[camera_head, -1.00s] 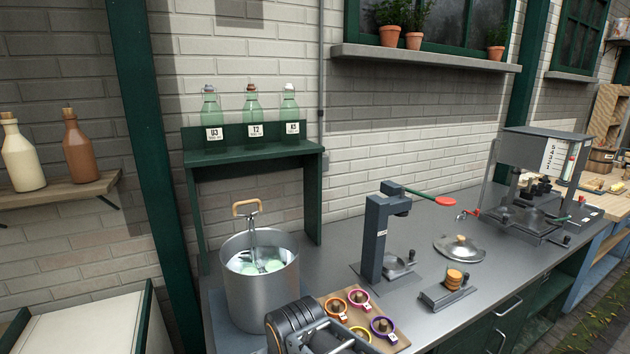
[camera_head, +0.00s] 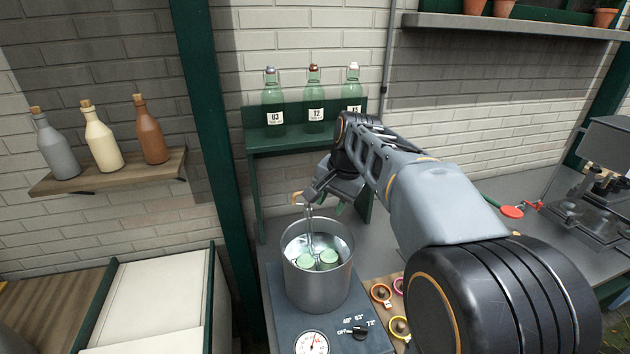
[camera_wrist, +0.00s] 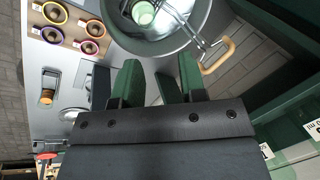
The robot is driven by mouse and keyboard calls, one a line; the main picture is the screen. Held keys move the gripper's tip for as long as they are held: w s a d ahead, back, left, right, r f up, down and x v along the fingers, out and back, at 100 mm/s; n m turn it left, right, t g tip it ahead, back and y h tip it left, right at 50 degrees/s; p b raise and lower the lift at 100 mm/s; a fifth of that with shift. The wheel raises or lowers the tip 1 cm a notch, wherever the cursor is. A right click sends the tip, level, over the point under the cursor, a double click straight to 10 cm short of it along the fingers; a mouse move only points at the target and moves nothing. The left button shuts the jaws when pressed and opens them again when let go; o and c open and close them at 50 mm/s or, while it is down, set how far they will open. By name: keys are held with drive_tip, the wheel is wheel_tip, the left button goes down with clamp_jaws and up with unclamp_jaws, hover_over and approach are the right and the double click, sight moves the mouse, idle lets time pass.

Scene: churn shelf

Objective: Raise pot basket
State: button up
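The steel pot (camera_head: 318,288) stands on the burner unit at the front of the counter, with water and pale green round items (camera_head: 329,258) inside. The pot basket's wire stem (camera_head: 309,226) rises from the water to a wooden handle (camera_head: 297,198), partly hidden by my gripper in the head view. In the wrist view the handle (camera_wrist: 218,55) lies right of my gripper (camera_wrist: 159,65), outside the two green fingers. The fingers are apart with nothing between them. The pot (camera_wrist: 170,42) lies beyond the fingertips.
A green shelf (camera_head: 270,142) with labelled bottles stands behind the pot. A gauge (camera_head: 311,343) and knob (camera_head: 361,332) are on the burner unit's front. Coloured rings (camera_head: 380,293) lie on a board to the right. A wall shelf (camera_head: 110,178) with bottles is at left.

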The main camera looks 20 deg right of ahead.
drive_tip(key=w+d+r+m+y, duration=0.1)
drive_tip(key=w+d+r+m, duration=0.25)
drive_tip(key=w, duration=0.35)
drive_tip(key=w+d+r+m+y, duration=0.2)
drive_tip(key=w+d+r+m, duration=0.1)
drive_tip(key=w+m, duration=0.25)
drive_tip(key=b+x, duration=0.2)
drive_tip(key=x, duration=1.2)
drive_tip(key=shift+w+f, duration=0.15)
drive_tip(key=shift+w, duration=0.05)
drive_tip(key=shift+c, duration=0.5)
clamp_jaws()
